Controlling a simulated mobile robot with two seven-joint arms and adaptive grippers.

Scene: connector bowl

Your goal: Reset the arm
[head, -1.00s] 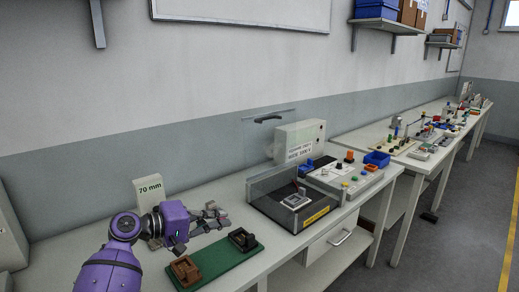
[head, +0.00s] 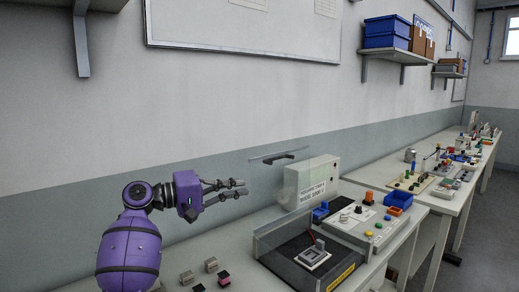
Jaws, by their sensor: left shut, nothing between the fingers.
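My left arm comes in from the left in the head view, purple and grey. My left gripper (head: 238,187) is raised above the bench, its dark fingers pointing right, with nothing held between them. It is in front of the grey wall band, left of the white cabinet, and looks clear of everything. My right gripper is out of view.
Below are an open-topped clear guard box (head: 308,257) with a dark base, a white cabinet (head: 312,180), a control panel with coloured buttons (head: 362,222) and a blue bin (head: 398,200). Small blocks (head: 211,265) lie near the bottom edge. A shelf (head: 400,56) is on the wall.

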